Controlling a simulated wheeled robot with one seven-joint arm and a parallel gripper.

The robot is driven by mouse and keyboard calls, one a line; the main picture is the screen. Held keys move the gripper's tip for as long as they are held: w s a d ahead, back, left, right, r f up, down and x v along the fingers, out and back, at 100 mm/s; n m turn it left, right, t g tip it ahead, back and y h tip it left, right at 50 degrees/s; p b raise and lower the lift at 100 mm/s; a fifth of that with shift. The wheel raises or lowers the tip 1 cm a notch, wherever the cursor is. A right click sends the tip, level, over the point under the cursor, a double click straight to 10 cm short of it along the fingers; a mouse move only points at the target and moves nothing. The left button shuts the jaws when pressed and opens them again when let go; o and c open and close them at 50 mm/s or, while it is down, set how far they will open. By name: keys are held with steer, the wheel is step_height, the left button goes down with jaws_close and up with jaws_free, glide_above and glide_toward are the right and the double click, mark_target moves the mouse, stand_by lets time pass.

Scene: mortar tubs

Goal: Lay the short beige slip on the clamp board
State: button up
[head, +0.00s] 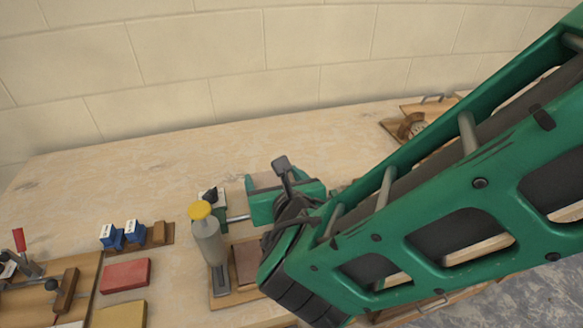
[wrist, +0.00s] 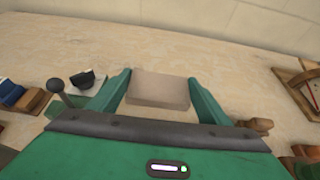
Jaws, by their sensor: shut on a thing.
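A short beige slip (wrist: 158,90) sits between the two green fingers of my gripper (wrist: 158,78) in the wrist view. The fingers touch its left and right sides, and the gripper is shut on it. The slip appears level, with the pale bench top beyond it. In the head view my own arm covers much of the right side, and I cannot make out the slip there. A wooden board (head: 88,272) with a red-handled clamp (head: 20,240) lies at the left edge of the head view, partly cut off; it looks like the clamp board.
A red slab (head: 125,275) and a yellow slab (head: 120,315) lie right of that board. Blue blocks (head: 112,237) stand behind them. A grey bottle with a yellow cap (head: 208,240) stands upright near my gripper. The back of the bench (head: 130,170) is clear up to the block wall.

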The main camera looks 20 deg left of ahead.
steer(key=w+f, duration=0.1)
steer(key=w, duration=0.2)
steer(key=w+a+f, duration=0.1)
steer(key=w+f, duration=0.1)
steer(key=w, duration=0.1)
steer(key=w+f, duration=0.2)
steer(key=w, duration=0.1)
steer(key=shift+a+f, duration=0.1)
steer(key=shift+a, duration=0.25)
steer(key=shift+f, duration=2.05)
steer(key=o, duration=1.1)
steer(key=shift+f, duration=0.1)
steer(key=shift+o, duration=0.2)
